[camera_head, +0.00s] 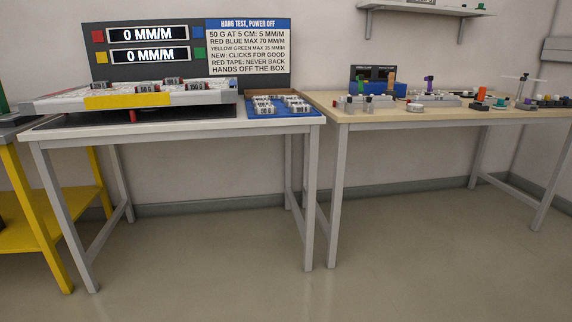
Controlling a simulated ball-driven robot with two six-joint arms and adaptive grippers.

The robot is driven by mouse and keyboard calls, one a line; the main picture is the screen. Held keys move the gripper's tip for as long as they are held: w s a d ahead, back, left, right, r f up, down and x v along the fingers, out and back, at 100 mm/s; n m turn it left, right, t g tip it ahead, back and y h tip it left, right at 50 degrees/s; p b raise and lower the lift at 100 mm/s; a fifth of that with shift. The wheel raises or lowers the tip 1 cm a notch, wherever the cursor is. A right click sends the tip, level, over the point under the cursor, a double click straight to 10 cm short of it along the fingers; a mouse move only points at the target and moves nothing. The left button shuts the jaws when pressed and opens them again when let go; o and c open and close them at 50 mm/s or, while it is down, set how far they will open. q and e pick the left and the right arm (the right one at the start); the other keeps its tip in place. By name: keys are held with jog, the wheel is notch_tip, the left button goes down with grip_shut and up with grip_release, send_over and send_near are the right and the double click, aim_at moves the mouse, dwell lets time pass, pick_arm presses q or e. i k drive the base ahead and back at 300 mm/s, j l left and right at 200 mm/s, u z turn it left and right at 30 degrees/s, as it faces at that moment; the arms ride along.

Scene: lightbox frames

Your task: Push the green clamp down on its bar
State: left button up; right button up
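I cannot make out a green clamp on a bar for certain. A small dark green spot (501,102) shows among the small fixtures on the wooden-topped bench (400,117) at the right, too small to identify. Upright coloured pieces stand there too: an orange one (391,80), a purple one (429,84) and another orange one (481,93). Neither of my grippers is in view.
A white-framed bench (180,128) at the left carries a tilted white board (215,97), a blue tray (256,113) of weights and a sign panel (248,45) with two displays reading 0 MM/M. A yellow stand (40,235) is far left. The floor in front is clear.

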aim_at(360, 77)
jog(key=i+j+z, duration=0.1)
jog(key=i+z, duration=0.4)
jog(key=i+j+z, duration=0.3)
jog(key=z, duration=0.15)
jog(key=i+j+z, duration=0.7)
jog(key=j+z, duration=0.3)
